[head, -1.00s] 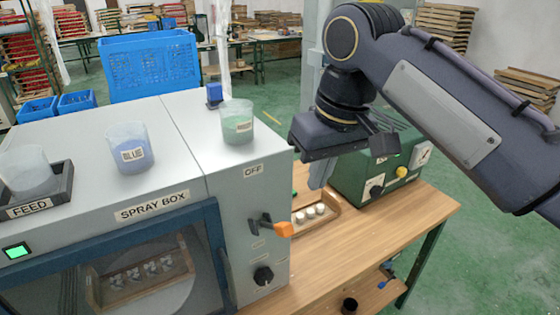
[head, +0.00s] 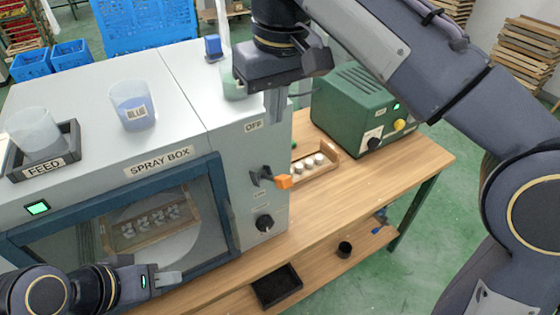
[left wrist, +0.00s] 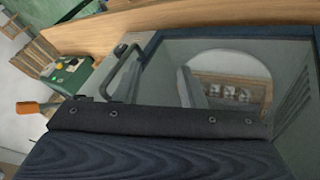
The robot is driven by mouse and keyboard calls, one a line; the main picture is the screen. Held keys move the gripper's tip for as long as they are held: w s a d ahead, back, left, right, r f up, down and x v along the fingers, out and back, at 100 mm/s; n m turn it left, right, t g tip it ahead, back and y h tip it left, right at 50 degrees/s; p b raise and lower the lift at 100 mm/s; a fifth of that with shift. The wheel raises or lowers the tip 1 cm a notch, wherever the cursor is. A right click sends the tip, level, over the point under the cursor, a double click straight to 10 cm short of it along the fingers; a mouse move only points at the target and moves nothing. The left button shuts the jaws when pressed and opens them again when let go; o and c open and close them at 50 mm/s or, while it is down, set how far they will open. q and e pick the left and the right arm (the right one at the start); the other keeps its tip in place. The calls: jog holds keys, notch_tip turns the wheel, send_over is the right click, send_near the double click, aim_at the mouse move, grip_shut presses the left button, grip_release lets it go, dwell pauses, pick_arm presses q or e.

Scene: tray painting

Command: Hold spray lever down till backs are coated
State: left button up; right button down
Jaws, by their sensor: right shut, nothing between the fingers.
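The spray box (head: 165,140) has an orange-tipped lever (head: 284,181) on its right front, below an OFF label; the orange tip also shows in the left wrist view (left wrist: 38,107). Behind the box's window, a wooden tray (head: 120,241) holds several small pale pieces (head: 152,219); it shows in the left wrist view (left wrist: 238,78). My right gripper (head: 274,105) is shut and empty, pointing down above the lever and apart from it. My left gripper (head: 168,279) is in front of the window at lower left; its finger gap is unclear.
A BLUE cup (head: 133,106), a pale cup in the FEED holder (head: 33,135) and a partly hidden green cup (head: 233,88) stand on the box. A second tray (head: 318,172) with white pieces and a green machine (head: 350,105) stand right of it. The table's front right is clear.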

jog(key=b, duration=0.1)
send_over(280, 176)
jog(key=w+a, duration=0.1)
jog(key=w, duration=0.1)
notch_tip(280, 176, down, 8)
jog(key=shift+r, duration=0.25)
jog(key=shift+s+d+f, duration=0.3)
jog(key=shift+s+f, duration=0.4)
jog(key=shift+f, duration=0.1)
jog(key=shift+s+d+f, duration=0.2)
jog(key=shift+s+f, duration=0.1)
jog(key=shift+f, duration=0.2)
jog(key=s+d+f+t+y+b, duration=0.1)
jog(key=f+t+b, duration=0.3)
jog(key=b, duration=1.1)
jog(key=s+d+f+t+y+b, duration=0.1)
jog(key=s+f+t+y+b, duration=0.2)
jog(key=f+b, duration=0.6)
jog(key=t+y+b, duration=0.1)
jog(key=t+b, duration=0.1)
jog(key=b, duration=0.5)
jog(key=shift+s+d+t, duration=0.3)
jog(key=shift+s+d, duration=0.05)
jog(key=shift+s, duration=0.05)
